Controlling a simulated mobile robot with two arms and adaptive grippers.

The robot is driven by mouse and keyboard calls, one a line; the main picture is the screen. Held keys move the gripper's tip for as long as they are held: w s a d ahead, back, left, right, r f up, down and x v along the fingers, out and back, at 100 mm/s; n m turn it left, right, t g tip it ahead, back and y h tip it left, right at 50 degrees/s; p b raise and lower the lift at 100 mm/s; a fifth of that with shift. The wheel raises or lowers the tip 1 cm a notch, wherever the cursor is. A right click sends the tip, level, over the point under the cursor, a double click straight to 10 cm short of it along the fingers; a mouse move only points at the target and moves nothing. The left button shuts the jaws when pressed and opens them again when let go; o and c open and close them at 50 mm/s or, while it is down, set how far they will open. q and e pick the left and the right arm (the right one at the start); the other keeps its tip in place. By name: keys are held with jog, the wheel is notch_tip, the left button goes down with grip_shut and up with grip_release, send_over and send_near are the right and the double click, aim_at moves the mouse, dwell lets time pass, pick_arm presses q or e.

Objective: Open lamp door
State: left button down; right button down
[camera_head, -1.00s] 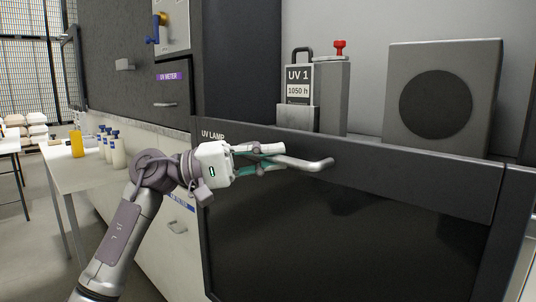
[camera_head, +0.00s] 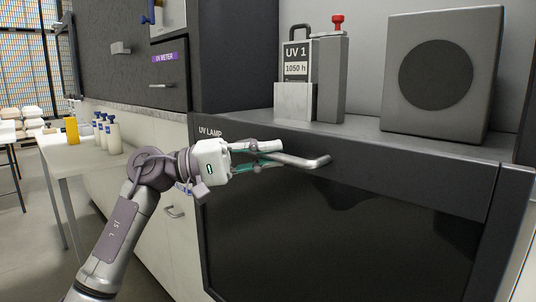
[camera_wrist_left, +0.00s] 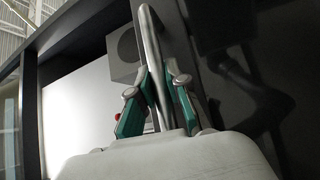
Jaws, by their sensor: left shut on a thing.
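The lamp door (camera_head: 345,245) is a wide dark panel with a glossy black face, labelled UV LAMP at its upper left. Its grey bar handle (camera_head: 312,162) runs along the upper part, and its right end shows free. My left gripper (camera_head: 275,157) is shut on the left part of the handle. In the left wrist view the handle bar (camera_wrist_left: 151,50) passes between the two green-padded fingers (camera_wrist_left: 153,90). I cannot tell whether a gap has opened at the door's upper edge. My right gripper is not in view.
A table (camera_head: 68,160) with bottles stands at the left. Drawers with handles are left of the door.

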pick_arm(q)
jog(key=c, duration=1.1)
grip_release()
jog(key=shift+c, duration=0.2)
jog(key=s+a+f, duration=0.1)
jog(key=a, duration=1)
jog(key=shift+s+a+f, duration=0.15)
jog(key=shift+a+f, duration=0.2)
jog(key=shift+a, duration=0.05)
